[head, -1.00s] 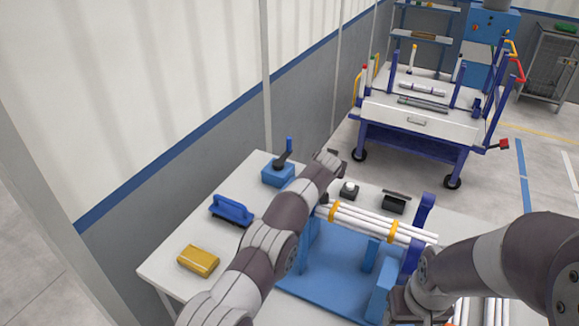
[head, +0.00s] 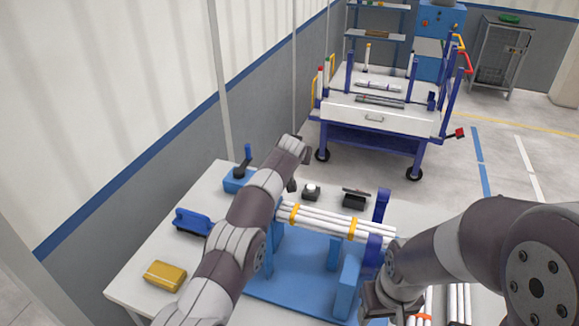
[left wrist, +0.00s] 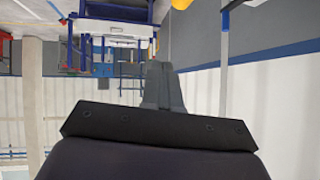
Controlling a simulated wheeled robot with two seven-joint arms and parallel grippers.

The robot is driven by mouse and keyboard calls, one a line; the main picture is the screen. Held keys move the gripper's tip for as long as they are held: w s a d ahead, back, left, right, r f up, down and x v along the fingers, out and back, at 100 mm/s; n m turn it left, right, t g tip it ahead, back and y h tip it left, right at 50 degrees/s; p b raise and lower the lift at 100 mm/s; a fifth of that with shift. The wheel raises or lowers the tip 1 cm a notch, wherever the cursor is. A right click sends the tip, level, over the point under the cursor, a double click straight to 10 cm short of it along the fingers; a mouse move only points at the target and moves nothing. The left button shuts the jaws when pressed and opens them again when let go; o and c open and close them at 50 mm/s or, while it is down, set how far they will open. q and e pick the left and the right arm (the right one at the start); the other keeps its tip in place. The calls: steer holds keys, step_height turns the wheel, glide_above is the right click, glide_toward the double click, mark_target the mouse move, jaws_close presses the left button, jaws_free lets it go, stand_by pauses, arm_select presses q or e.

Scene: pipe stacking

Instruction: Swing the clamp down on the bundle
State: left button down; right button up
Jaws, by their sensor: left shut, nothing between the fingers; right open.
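A bundle of white pipes (head: 325,220) with yellow bands lies across a blue fixture (head: 300,280) on the table. A dark blue upright piece (head: 381,206), which looks like the raised clamp, stands at the bundle's right end. My right gripper (head: 384,300) is open beside the fixture's right side, below that end; its fingertips are hard to make out. My left arm reaches over the fixture's left side, and its hand is beyond the bundle's left end. In the left wrist view my left gripper (left wrist: 163,70) is shut with nothing between its fingers.
A blue-handled brush (head: 192,222), a yellow block (head: 165,276) and a blue device with a lever (head: 240,180) are on the table's left. Small dark items (head: 355,198) sit behind the bundle. A cart (head: 375,118) stands beyond the table, with open floor to its right.

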arm_select(q)
step_height(320, 180, up, 7)
steer(key=p, duration=0.5)
steer(key=shift+d, duration=0.35)
arm_select(e)
step_height(320, 180, up, 7)
steer(key=shift+w+a, duration=0.15)
steer(key=shift+a, duration=0.05)
arm_select(q)
steer(key=shift+a+f, duration=0.1)
arm_select(e)
steer(key=shift+a, duration=0.1)
